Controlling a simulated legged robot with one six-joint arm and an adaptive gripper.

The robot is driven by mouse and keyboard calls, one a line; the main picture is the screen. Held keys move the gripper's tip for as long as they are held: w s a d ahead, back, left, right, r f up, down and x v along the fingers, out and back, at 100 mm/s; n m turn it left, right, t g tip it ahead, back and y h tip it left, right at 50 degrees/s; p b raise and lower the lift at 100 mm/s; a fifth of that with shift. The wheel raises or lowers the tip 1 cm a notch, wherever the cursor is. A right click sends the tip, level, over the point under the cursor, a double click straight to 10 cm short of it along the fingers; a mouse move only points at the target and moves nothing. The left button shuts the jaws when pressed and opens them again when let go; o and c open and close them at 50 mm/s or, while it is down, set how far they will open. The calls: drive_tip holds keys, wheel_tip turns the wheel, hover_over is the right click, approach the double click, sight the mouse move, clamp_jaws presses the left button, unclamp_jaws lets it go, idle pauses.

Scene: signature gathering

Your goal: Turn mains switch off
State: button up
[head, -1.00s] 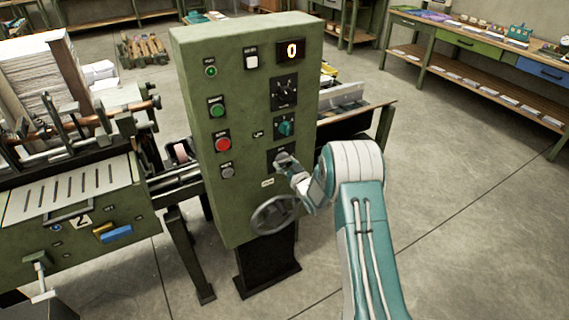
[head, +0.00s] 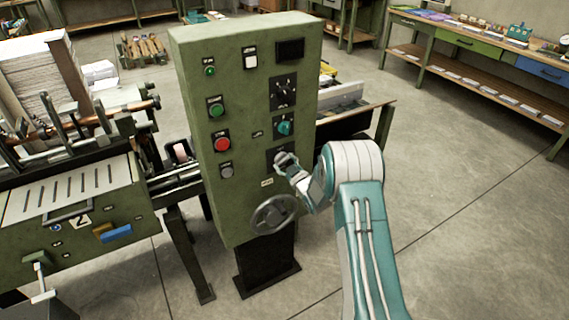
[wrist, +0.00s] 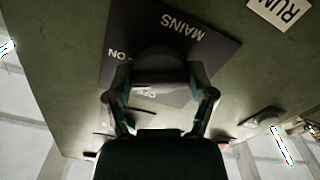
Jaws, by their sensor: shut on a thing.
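The mains switch is low in the right column of the green control cabinet (head: 245,110). Its dark plate (head: 275,154) shows in the head view, and my gripper (head: 286,164) covers most of the knob. In the wrist view the plate (wrist: 218,46) reads MAINS upside down, with ON at the left and OFF partly hidden beneath the knob. The dark rounded knob (wrist: 162,66) sits between the fingers of my gripper (wrist: 160,88), which is shut on it. The digit display (head: 290,49) at the cabinet's top right is dark.
Above the switch are a teal knob (head: 284,127) and a black dial (head: 283,93). A handwheel (head: 273,213) sits just below. Green (head: 216,110) and red (head: 222,144) buttons are at the left. The floor to the right is clear.

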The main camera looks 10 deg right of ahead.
drive_tip(key=n, duration=0.6)
drive_tip(key=shift+w+r+n, duration=0.1)
drive_tip(key=shift+r+n, duration=0.05)
drive_tip(key=shift+n, duration=0.15)
drive_tip(key=n, duration=0.6)
idle(0.4)
drive_tip(key=o, duration=0.9)
drive_tip(key=shift+o, duration=0.9)
drive_tip(key=shift+a, duration=0.1)
drive_tip(key=shift+s+d, duration=0.3)
drive_tip(key=shift+s, duration=0.15)
drive_tip(key=v, duration=1.1)
drive_tip(key=shift+a, duration=0.15)
